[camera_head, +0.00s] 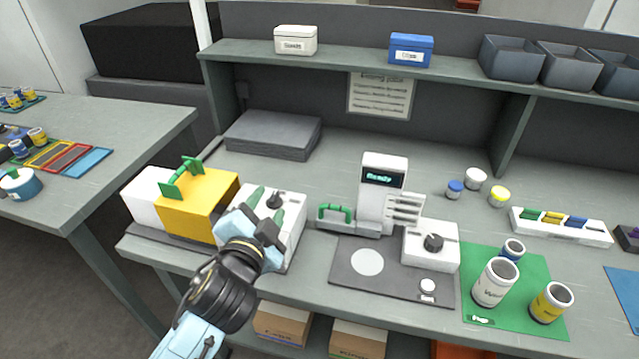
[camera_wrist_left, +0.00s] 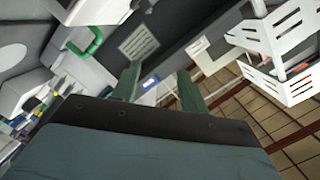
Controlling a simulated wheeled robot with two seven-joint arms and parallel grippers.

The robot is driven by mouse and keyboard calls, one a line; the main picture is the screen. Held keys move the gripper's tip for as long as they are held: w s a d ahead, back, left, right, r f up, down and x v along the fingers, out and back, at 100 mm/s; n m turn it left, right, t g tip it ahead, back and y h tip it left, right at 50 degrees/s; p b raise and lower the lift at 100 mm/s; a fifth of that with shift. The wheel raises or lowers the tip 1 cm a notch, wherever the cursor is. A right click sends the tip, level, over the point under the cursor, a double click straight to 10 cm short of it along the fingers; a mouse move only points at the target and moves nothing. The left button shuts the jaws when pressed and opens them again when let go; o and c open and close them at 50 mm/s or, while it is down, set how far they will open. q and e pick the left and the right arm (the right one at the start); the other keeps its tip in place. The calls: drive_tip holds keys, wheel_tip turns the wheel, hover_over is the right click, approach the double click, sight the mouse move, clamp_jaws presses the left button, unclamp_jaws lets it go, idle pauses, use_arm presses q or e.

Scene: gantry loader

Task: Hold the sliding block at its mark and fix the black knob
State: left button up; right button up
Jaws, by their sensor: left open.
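A yellow block (camera_head: 200,203) with a green handle (camera_head: 182,178) on top sits on a white unit at the left of the bench; it looks like the sliding block. A black knob (camera_head: 276,200) stands on the white part to its right, and a second black knob (camera_head: 433,243) is on a white box beside the display. My left gripper (camera_head: 267,205) is open and empty, its green fingers in front of the first knob; contact cannot be told. The fingers (camera_wrist_left: 160,85) also show apart in the left wrist view. Any mark is not readable. My right gripper is out of view.
A white machine (camera_head: 380,190) reading "Ready" stands right of the left unit, with a grey plate (camera_head: 340,285) in front. Cups stand on a green mat (camera_head: 520,312) further right. A grey slab (camera_head: 272,134) lies behind; a shelf (camera_head: 360,62) with bins runs above.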

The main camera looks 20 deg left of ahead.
use_arm(q)
drive_tip(key=w+d+r+m+t+h, duration=0.4)
drive_tip(key=d+r+m+h, duration=0.15)
drive_tip(key=r+m, duration=0.3)
drive_tip(key=d+r+m+g+h, duration=0.25)
drive_tip(key=d+m+h, duration=0.35)
drive_tip(key=m, duration=0.3)
drive_tip(key=d+r+m+g+h, duration=0.25)
drive_tip(key=d+m+h, duration=0.25)
drive_tip(key=m+h, duration=0.25)
drive_tip(key=m+g+y, duration=1.2)
drive_tip(key=m+y, duration=0.2)
drive_tip(key=m, duration=0.5)
approach(334, 207)
drive_tip(key=b+x, duration=0.5)
drive_tip(key=x, duration=0.2)
drive_tip(key=shift+w+d+f, duration=0.1)
drive_tip(key=shift+f, duration=0.25)
drive_tip(key=shift+w+d+f+b, duration=0.15)
drive_tip(key=shift+f+b, duration=0.15)
drive_tip(key=shift+b, duration=0.25)
drive_tip(key=shift+f, duration=0.2)
drive_tip(key=shift+w+d+f+b, duration=0.2)
drive_tip(key=shift+f+b, duration=0.1)
drive_tip(key=shift+b, duration=0.2)
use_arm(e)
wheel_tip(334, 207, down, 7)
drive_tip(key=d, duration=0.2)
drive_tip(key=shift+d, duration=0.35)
